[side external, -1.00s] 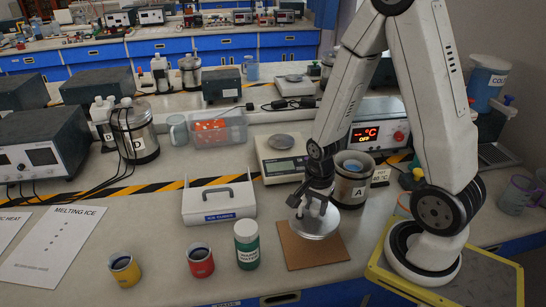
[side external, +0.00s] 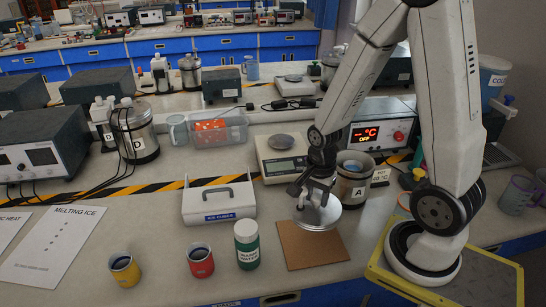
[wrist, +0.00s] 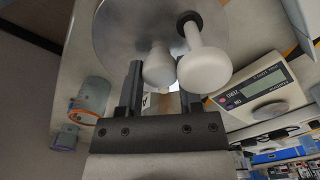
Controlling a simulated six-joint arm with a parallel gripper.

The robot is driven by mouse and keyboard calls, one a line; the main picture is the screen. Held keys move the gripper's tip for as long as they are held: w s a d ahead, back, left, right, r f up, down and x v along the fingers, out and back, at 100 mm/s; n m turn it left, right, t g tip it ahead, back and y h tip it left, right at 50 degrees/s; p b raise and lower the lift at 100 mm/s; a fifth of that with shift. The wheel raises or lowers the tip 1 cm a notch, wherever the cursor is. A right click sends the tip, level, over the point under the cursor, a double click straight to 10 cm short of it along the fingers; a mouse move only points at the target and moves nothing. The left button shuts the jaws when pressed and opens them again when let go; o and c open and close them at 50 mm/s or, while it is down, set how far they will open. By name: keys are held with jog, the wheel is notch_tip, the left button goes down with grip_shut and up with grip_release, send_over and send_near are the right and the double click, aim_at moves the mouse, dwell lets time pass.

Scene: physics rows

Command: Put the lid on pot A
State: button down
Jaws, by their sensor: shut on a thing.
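My gripper (side external: 314,194) is shut on the metal lid (side external: 318,214), a round silver disc. In the wrist view the lid (wrist: 125,35) fills the top, with pale knobs (wrist: 205,70) near my fingers (wrist: 160,92). The lid hangs tilted above the brown square mat (side external: 308,250), apart from pot A. Pot A (side external: 351,190) is a steel pot labelled A, behind and right of the lid, with its top open and something bluish inside. My arm and the lid hide part of its left side.
A balance (side external: 281,160) stands behind the lid, left of pot A. A heater box with a red display (side external: 378,130) is behind pot A. A white ice-cubes box (side external: 218,203), a green-labelled bottle (side external: 247,248) and a red cup (side external: 200,262) stand left of the mat.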

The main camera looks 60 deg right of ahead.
aim_at(318, 194)
notch_tip(318, 194, up, 17)
jog(key=d, duration=0.1)
jog(key=s+d+m, duration=0.1)
jog(key=d+m, duration=0.3)
jog(key=d, duration=1.6)
jog(key=shift+s+d+f, duration=0.1)
jog(key=shift+d+f, duration=0.05)
jog(key=shift+f, duration=0.75)
jog(key=shift+s+d+f, duration=0.1)
jog(key=shift+d+f, duration=0.05)
jog(key=shift+f, duration=0.8)
jog(key=shift+d+f, duration=0.15)
jog(key=shift+f, duration=0.75)
jog(key=shift+f, duration=0.15)
jog(key=shift+f, duration=3)
jog(key=shift+f, duration=0.5)
